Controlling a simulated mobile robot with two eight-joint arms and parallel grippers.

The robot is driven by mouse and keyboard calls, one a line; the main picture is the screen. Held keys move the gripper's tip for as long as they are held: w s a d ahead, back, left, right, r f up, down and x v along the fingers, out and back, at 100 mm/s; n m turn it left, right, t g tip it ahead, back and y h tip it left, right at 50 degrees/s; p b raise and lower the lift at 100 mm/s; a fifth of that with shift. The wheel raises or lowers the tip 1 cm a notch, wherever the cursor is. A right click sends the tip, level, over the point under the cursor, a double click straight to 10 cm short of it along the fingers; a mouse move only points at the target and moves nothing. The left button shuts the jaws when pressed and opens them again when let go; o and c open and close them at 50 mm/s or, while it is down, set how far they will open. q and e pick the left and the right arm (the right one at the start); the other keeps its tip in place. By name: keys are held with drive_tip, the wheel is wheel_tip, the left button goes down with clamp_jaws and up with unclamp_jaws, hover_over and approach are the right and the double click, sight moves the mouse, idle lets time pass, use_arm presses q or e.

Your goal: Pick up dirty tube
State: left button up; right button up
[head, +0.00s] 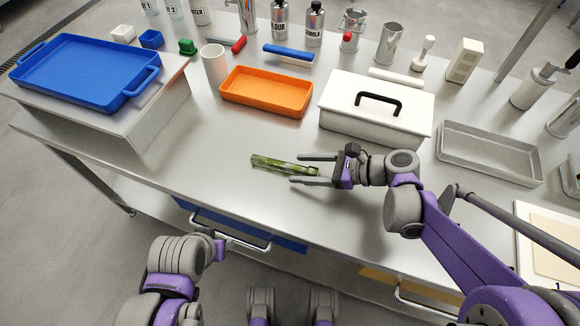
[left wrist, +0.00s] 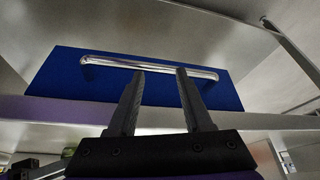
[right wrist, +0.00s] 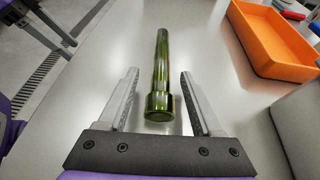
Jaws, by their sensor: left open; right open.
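A green, glassy tube (head: 282,165) lies on its side on the metal table near the front edge. In the right wrist view the tube (right wrist: 160,80) points away from the gripper, with its wider end closest. My right gripper (head: 310,170) is open, and its fingers lie on either side of the tube's near end; in the right wrist view its fingertips (right wrist: 158,78) flank the tube with gaps on both sides. My left gripper (left wrist: 158,75) is open and empty, below the table top in front of a blue drawer with a metal handle (left wrist: 150,66).
An orange tray (head: 266,92) and a white lidded box (head: 376,108) with a black handle stand behind the tube. A blue tray (head: 86,72) sits on a raised block at left. A grey metal tray (head: 488,153) lies at right. The table left of the tube is clear.

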sight(298, 167)
drive_tip(key=x, duration=0.3)
drive_tip(key=shift+w+a, duration=0.1)
drive_tip(key=shift+c, duration=0.4)
clamp_jaws()
